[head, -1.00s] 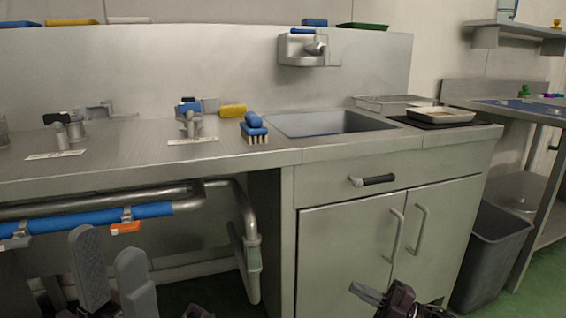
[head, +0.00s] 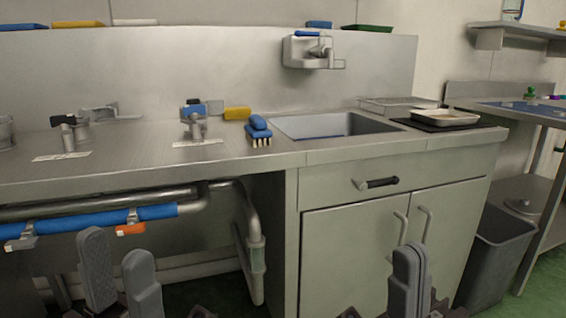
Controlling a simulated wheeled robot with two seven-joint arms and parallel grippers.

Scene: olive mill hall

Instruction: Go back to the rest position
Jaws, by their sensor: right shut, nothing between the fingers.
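My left gripper (head: 119,255) is low at the left in the head view, fingers pointing up. Its two grey fingers stand apart with a clear gap and nothing between them. It shows in front of the space under the counter, below the blue rail. My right gripper (head: 408,270) is low at the centre right, upright, in front of the cabinet doors. Its fingers are together with nothing between them. The wrists of both arms are cut off by the bottom edge.
A steel counter (head: 200,160) with a sink (head: 325,125) runs across the view. The cabinet (head: 345,245) has a drawer handle and two door handles behind my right gripper. A blue rail (head: 90,222) and pipes run under the counter. A grey bin (head: 495,255) stands at right.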

